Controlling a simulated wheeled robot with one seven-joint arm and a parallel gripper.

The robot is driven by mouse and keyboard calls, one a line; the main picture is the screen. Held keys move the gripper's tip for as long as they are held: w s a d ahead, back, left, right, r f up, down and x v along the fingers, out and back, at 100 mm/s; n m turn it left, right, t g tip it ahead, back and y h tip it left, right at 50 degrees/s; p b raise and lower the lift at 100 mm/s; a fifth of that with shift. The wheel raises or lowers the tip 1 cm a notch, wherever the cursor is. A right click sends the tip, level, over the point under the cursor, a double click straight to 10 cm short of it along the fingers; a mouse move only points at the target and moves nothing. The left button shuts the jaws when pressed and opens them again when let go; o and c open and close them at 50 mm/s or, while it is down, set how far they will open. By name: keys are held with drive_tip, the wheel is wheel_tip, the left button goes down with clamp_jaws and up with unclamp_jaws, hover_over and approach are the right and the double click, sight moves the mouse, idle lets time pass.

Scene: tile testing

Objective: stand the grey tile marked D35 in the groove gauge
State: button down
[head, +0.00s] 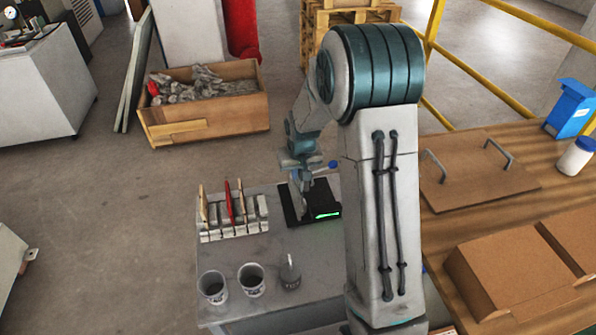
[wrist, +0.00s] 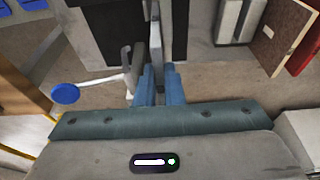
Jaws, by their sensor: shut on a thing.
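My gripper (wrist: 160,88) is shut on a grey tile (wrist: 156,45), which shows nearly edge-on between the two blue fingers in the wrist view. No marking can be read on it. In the head view my gripper (head: 302,184) is over the black groove gauge (head: 293,213), which has a lit green display. The gauge's black body also shows behind the tile in the wrist view (wrist: 105,35). The tile looks upright at the gauge; I cannot tell whether its lower edge is inside the groove. A pale lever with a blue knob (wrist: 66,93) is left of the fingers.
A pale slotted rack (head: 232,231) with tan and red tiles stands left of the gauge on the grey table (head: 270,240). Several mugs (head: 251,280) stand in front. A wooden bench (head: 450,220) is at right. An open crate (head: 205,128) sits on the floor behind.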

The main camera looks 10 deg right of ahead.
drive_tip(key=shift+f+b, duration=0.5)
drive_tip(key=shift+f, duration=0.2)
drive_tip(key=shift+f, duration=0.2)
drive_tip(key=c, duration=1.5)
unclamp_jaws()
drive_tip(key=shift+r, duration=0.1)
drive_tip(key=p+v, duration=0.1)
drive_tip(key=v, duration=1.2)
drive_tip(key=shift+s+r, duration=0.2)
drive_tip(key=shift+r, duration=0.2)
drive_tip(key=s+r+p, duration=0.3)
drive_tip(key=s+r, duration=0.2)
drive_tip(key=s, duration=0.3)
drive_tip(key=s+r+p, duration=0.4)
drive_tip(key=s, duration=0.3)
drive_tip(key=s+r+p, duration=0.3)
drive_tip(key=s+r, duration=0.2)
drive_tip(key=s, duration=0.3)
drive_tip(key=shift+s+r, duration=0.35)
drive_tip(key=shift+s, duration=0.05)
